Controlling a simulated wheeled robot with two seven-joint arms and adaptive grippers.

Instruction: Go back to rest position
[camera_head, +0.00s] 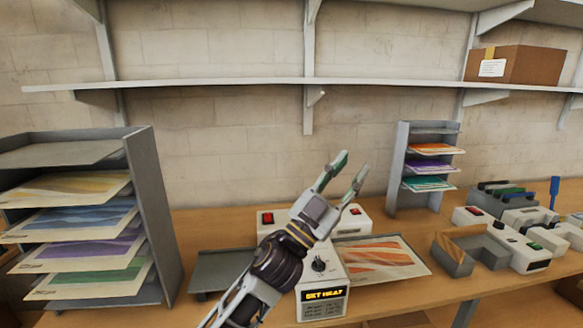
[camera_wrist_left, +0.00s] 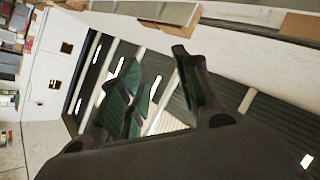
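My left gripper (camera_head: 345,174) is raised in front of the roll laminator (camera_head: 325,290), its fingers spread apart and empty, pointing up and right. In the left wrist view the two fingers (camera_wrist_left: 158,95) are apart with nothing between them, against the ceiling and walls. The laminator is white with a dark knob, a red switch and a display reading "SET HEAT". An orange striped sheet (camera_head: 380,260) lies at its right side. A grey tray (camera_head: 215,272) is at its left. My left arm hides part of the laminator. My right gripper is not in view.
A grey rack (camera_head: 160,200) with several coloured sheets stands at the left. A smaller rack (camera_head: 399,170) with coloured sheets stands at the back. White devices and an open grey box (camera_head: 455,262) are at the right. A shelf (camera_head: 220,84) above carries a cardboard box (camera_head: 530,66).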

